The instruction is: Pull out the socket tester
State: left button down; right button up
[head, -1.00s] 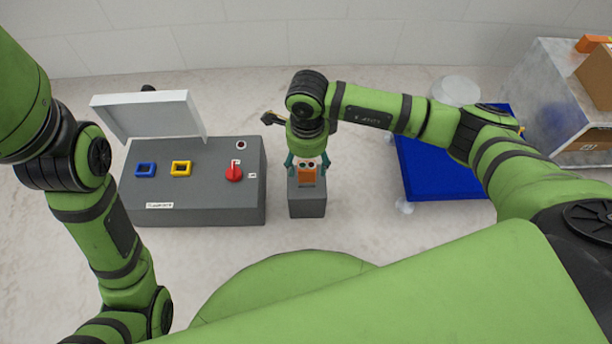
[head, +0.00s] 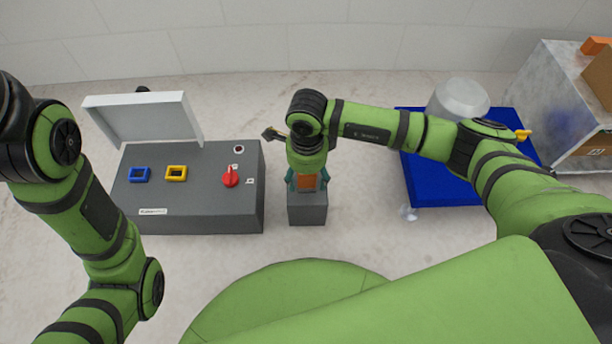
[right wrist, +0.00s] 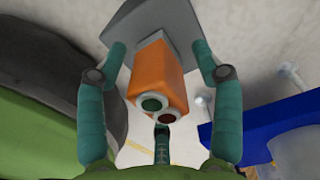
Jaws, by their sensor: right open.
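The socket tester is an orange block (head: 308,183) on a grey stand (head: 307,214) in the head view. In the right wrist view the orange tester (right wrist: 158,72) shows two round dark ends with pale green rims facing the camera. My right gripper (head: 307,184) is above the stand, with its teal fingers open on either side of the tester. In the right wrist view a gap shows between the tester and each finger. The gripper hides the tester's top in the head view. My left arm is at the left; its gripper is out of view.
A grey box (head: 200,218) with a raised white lid (head: 145,118), blue and yellow sockets and a red knob (head: 230,179) stands left of the stand. A blue cart (head: 440,190) and a metal cabinet (head: 540,90) are at the right. Bare floor surrounds the stand.

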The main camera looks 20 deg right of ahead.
jog(key=shift+c, duration=0.4)
dwell(0.4)
grip_shut()
jog(key=shift+o, duration=1.6)
grip_release()
notch_tip(320, 180, up, 12)
jog(key=shift+r, duration=0.1)
